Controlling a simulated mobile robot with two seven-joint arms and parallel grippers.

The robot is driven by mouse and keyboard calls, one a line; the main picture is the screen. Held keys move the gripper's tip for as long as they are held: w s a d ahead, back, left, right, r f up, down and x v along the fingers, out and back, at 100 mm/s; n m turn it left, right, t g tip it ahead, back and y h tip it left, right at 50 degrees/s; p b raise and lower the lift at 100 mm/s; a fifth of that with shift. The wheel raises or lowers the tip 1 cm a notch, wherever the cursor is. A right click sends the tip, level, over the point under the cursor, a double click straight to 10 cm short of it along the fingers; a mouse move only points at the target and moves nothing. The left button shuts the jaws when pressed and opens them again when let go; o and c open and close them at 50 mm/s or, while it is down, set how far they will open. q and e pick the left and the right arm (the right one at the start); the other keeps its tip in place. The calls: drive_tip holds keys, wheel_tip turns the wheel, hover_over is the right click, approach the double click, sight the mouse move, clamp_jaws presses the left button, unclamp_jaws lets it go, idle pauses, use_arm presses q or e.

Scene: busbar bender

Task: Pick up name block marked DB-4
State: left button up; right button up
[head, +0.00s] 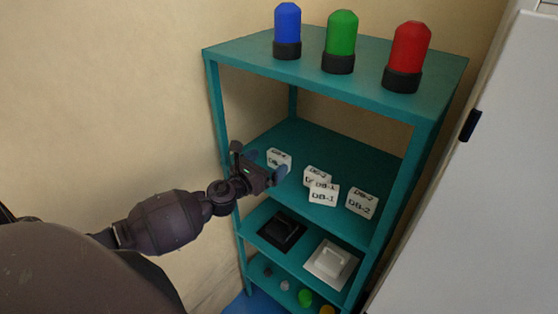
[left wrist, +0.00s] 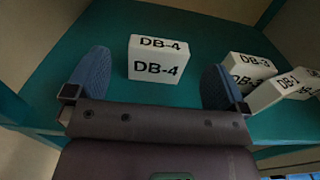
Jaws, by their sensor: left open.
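The white name block marked DB-4 (left wrist: 158,62) stands on the teal shelf in the left wrist view, between and a little beyond the two blue fingertips. It also shows in the head view (head: 279,158), at the left of the row of blocks, partly beside my gripper. My left gripper (head: 266,165) is open and empty at the shelf's front left; its fingers (left wrist: 152,85) are spread on either side of the block, apart from it. My right gripper is not in view.
Other white blocks stand to the right: DB-3 (left wrist: 249,72), DB-1 (head: 323,195) and DB-2 (head: 362,202). DB-3 lies close to the right finger. The teal shelf unit (head: 230,55) has a left post near my arm. Blue, green and red lamps stand on top.

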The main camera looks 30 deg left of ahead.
sight(279, 153)
use_arm(q)
drive_tip(key=shift+w+d, duration=0.15)
drive_tip(key=shift+w, duration=1.25)
drive_tip(key=shift+w+d, duration=0.1)
drive_tip(key=shift+w, duration=1.25)
drive_tip(key=shift+c, duration=0.3)
drive_tip(key=c, duration=0.9)
drive_tip(key=shift+o, duration=0.2)
